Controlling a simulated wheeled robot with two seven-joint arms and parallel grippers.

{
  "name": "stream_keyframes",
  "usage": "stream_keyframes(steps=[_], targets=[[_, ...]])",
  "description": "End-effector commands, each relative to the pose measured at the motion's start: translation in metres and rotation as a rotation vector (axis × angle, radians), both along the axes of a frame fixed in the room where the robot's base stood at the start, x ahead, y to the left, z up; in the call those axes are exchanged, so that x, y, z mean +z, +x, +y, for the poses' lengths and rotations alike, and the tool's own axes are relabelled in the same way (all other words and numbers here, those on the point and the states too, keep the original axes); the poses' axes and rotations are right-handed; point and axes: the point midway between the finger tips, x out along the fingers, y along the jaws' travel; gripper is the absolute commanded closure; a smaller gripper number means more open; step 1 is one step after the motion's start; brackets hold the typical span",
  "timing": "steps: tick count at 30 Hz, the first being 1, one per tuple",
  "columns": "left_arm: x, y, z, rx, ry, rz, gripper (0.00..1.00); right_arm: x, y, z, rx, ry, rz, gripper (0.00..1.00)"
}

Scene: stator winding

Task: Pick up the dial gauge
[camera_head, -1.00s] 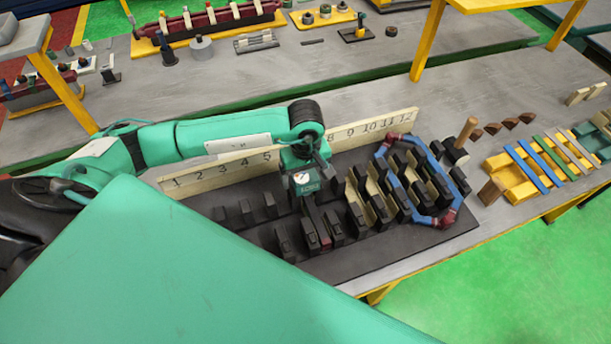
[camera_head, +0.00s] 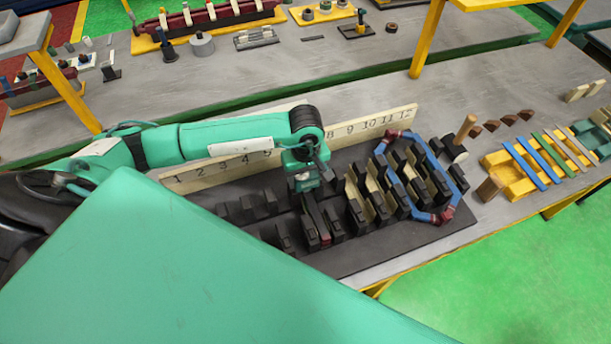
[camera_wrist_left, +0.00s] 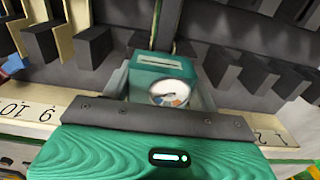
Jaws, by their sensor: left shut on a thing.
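The dial gauge shows in the left wrist view as a teal block with a round white dial face (camera_wrist_left: 170,93). The dial has a thin needle and small blue and orange marks. My left gripper (camera_head: 304,184) is over the middle of the dark slotted base (camera_head: 350,262), above the row of black blocks. It is shut on the dial gauge. In the head view the gauge is mostly hidden by the gripper, and its dial face cannot be made out. I cannot tell whether the gauge touches the blocks below. My right gripper is not in view.
A numbered cream board (camera_head: 215,172) stands behind the base, close to my left arm. A blue and red coil ring (camera_head: 442,160) surrounds blocks at the right. A yellow rack (camera_head: 514,177) with coloured strips lies further right. Bare grey table shows behind the board.

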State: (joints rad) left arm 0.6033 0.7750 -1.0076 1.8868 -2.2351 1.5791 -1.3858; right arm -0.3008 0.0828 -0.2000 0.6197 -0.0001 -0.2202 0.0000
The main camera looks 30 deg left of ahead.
Motion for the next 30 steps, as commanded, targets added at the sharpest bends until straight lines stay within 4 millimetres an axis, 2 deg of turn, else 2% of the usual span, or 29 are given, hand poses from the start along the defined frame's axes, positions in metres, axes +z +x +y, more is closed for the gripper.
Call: stream_keyframes(steps=[5,8,11,21,27,30], targets=[[0.012,0.001,0.000,0.001,-0.002,-0.004,0.63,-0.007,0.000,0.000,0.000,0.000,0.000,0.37],[0.026,0.001,0.000,-0.002,-0.001,-0.006,0.63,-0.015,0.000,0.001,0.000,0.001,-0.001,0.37],[0.048,0.002,0.000,-0.001,-0.001,-0.009,0.63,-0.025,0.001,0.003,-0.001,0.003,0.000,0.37],[0.141,0.001,0.000,-0.002,-0.002,-0.009,0.63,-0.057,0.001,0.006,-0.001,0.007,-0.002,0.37],[0.178,0.001,0.000,0.000,0.000,-0.005,0.63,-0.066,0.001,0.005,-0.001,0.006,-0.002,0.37],[0.189,0.001,0.000,0.001,-0.001,-0.003,0.63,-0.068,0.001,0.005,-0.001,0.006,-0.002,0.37]])
